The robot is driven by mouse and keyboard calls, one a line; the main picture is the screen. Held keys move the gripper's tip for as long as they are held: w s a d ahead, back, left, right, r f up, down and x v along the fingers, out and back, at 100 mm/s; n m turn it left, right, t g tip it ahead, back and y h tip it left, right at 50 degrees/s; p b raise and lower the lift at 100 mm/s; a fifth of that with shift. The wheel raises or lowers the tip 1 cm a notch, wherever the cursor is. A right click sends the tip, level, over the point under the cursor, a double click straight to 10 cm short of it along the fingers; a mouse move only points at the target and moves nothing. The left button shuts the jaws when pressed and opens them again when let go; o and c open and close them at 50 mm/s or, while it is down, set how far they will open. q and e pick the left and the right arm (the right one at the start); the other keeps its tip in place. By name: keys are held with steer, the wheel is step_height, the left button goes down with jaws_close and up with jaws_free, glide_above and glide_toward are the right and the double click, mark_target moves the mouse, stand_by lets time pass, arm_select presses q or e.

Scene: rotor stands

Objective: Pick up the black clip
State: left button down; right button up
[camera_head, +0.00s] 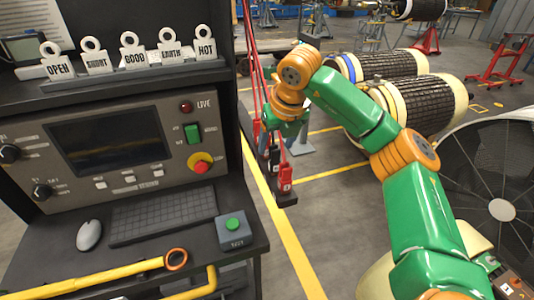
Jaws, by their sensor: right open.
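My right arm comes in from the lower right, and its wrist bends down beside the console. My right gripper (273,132) is open, small in the view and partly hidden by the wrist and hanging red cables. A red clip (285,177) hangs or stands on a dark narrow base just below the gripper. A dark shape (274,160) beside the red clip may be the black clip; it is too small to be sure. I cannot tell whether the gripper touches it. My left gripper is not in view.
A control console (110,140) fills the left, with labelled tags, a keyboard (163,217), a mouse (89,235) and a green-button box (234,230). Yellow bars (90,278) cross its front. Large rotors (425,103) stand at the back right. Yellow-lined floor lies between.

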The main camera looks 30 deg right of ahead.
mark_target(276, 150)
steer(key=f, duration=0.1)
steer(key=f+p, duration=0.1)
steer(key=f, duration=0.1)
steer(key=shift+w+d+f, duration=0.2)
steer(key=shift+f, duration=0.1)
steer(key=shift+w+f, duration=0.4)
steer(key=shift+f, duration=0.05)
steer(key=shift+s+r, duration=0.1)
steer(key=shift+s, duration=0.05)
jaws_close()
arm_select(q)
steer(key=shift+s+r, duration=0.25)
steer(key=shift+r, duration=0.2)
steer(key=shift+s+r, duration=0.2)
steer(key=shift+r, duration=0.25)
